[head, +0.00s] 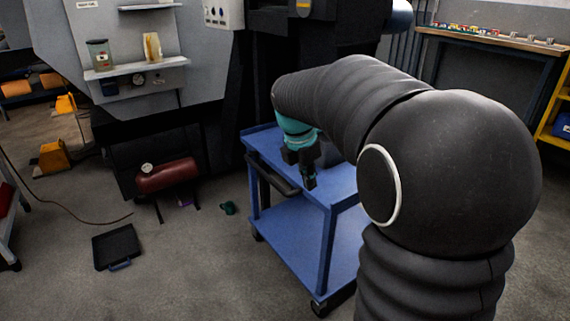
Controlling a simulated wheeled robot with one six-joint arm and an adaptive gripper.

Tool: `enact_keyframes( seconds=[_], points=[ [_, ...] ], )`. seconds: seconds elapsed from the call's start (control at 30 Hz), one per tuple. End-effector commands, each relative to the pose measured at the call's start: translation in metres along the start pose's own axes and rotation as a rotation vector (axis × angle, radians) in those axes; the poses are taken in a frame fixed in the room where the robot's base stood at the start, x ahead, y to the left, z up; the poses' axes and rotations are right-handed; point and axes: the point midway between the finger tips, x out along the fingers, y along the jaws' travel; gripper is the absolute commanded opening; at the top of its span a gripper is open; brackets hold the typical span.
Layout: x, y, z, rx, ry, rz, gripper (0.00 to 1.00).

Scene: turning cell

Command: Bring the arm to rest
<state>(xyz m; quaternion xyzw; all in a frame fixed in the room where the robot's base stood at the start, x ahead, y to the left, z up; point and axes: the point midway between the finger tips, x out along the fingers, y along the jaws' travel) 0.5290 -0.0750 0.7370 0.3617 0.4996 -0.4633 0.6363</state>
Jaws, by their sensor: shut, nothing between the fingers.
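My arm, dark grey and ribbed, fills the right half of the head view and bends over toward the left. My gripper (308,183) hangs below the teal wrist, pointing down, over the blue cart (346,186). It is shut and holds nothing. From this angle I cannot tell how far its tips are above the cart's top. My arm hides the right part of the cart.
A grey machine with small shelves (135,67) stands behind the cart. A red tank (166,176) and a black tray (117,247) are on the floor at left. A workbench (490,40) with small parts stands back right.

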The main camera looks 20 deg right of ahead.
Motion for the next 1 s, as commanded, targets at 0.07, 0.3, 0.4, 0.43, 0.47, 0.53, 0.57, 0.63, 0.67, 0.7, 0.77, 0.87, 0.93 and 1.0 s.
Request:
enact_keyframes(
  seconds=[0.07,0.3,0.4,0.43,0.47,0.53,0.57,0.63,0.67,0.7,0.77,0.87,0.93,1.0],
  points=[
    [-0.001,0.000,0.000,0.003,0.000,0.000,0.00],
    [0.000,0.004,0.000,0.226,0.001,0.019,0.00],
    [0.009,0.004,-0.006,0.426,0.019,0.023,0.00],
    [0.014,0.003,-0.009,0.488,0.026,0.018,0.00],
    [0.018,0.000,-0.013,0.551,0.034,0.014,0.00],
    [0.023,-0.006,-0.021,0.700,0.052,0.013,0.00],
    [0.025,-0.010,-0.024,0.764,0.059,0.012,0.00],
    [0.026,-0.020,-0.034,0.915,0.080,0.017,0.00],
    [0.026,-0.026,-0.038,0.980,0.089,0.018,0.00],
    [0.026,-0.033,-0.043,1.067,0.102,0.022,0.00],
    [0.024,-0.045,-0.053,1.198,0.126,0.029,0.00],
    [0.019,-0.069,-0.070,1.417,0.173,0.041,0.00],
    [0.016,-0.087,-0.081,1.558,0.209,0.050,0.00],
    [0.013,-0.104,-0.093,1.678,0.249,0.060,0.00]
  ],
)
